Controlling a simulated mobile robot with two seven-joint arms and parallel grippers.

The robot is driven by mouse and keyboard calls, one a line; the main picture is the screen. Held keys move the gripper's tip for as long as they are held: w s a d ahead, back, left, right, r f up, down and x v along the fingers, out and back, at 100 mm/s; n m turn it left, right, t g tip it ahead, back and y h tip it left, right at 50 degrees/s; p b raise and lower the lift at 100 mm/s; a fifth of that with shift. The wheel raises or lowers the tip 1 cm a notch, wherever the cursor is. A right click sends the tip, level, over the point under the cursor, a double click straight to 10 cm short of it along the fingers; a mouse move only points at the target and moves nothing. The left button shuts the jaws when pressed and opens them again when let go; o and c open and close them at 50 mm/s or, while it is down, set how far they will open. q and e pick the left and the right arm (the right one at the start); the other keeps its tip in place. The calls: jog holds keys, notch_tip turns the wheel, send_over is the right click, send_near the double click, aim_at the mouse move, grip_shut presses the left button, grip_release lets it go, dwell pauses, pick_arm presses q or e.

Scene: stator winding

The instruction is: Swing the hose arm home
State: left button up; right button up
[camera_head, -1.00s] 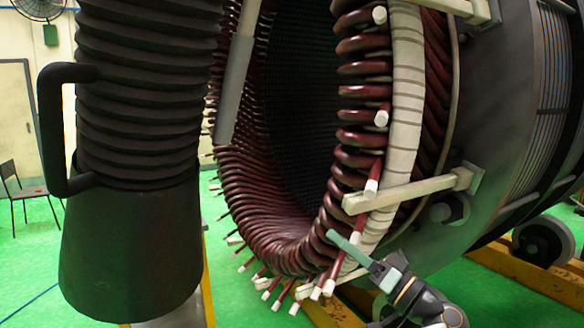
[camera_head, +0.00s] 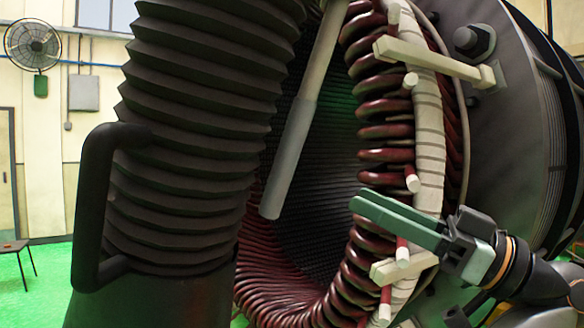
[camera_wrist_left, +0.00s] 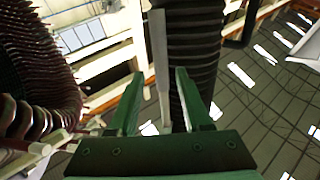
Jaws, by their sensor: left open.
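The hose arm shows as a thick black ribbed hose (camera_head: 190,120) hanging at the left in the head view, with a black D-shaped handle (camera_head: 90,215) on its left side. Its lower end is cut off by the frame. My left gripper (camera_head: 365,208) has green fingers, pointing left from the right, in front of the stator's coil ends and apart from the hose and handle. In the left wrist view its fingers (camera_wrist_left: 158,105) are spread and empty. The hose (camera_wrist_left: 193,45) is beyond them. My right gripper is not in view.
A pale rod with a grey grip (camera_head: 288,160) slants down between hose and stator bore; it also shows beyond the fingers (camera_wrist_left: 160,60). Maroon coil ends (camera_head: 385,130) and pale brackets (camera_head: 430,60) project near my gripper. A wall fan (camera_head: 33,45) is far left.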

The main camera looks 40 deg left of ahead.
aim_at(294, 169)
pick_arm(q)
jog(key=p+x, duration=0.2)
jog(key=x, duration=0.9)
grip_shut()
dwell(1.2)
